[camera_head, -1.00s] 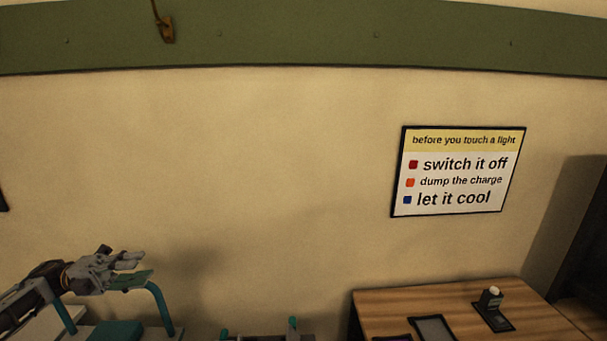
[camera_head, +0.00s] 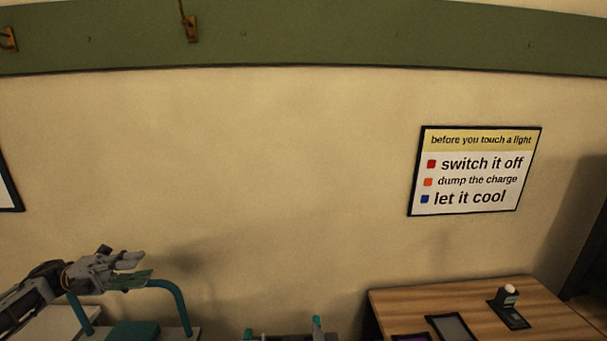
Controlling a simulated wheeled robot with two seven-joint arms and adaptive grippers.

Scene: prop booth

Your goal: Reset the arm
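My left gripper (camera_head: 140,266) is in the lower left of the head view, at the end of my arm coming in from the left. Its grey fingers point right and look apart, with a teal-green part at the lower finger. I see nothing clearly held between them. It appears above or in front of a teal tube frame (camera_head: 180,305); the gap in depth is unclear. My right gripper is not in view.
A wooden table (camera_head: 400,299) at lower right bears a dark device with a white top (camera_head: 509,305) and a grey flat panel (camera_head: 451,327). A teal block (camera_head: 134,331) lies below the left gripper. A sign (camera_head: 474,171) hangs on the wall.

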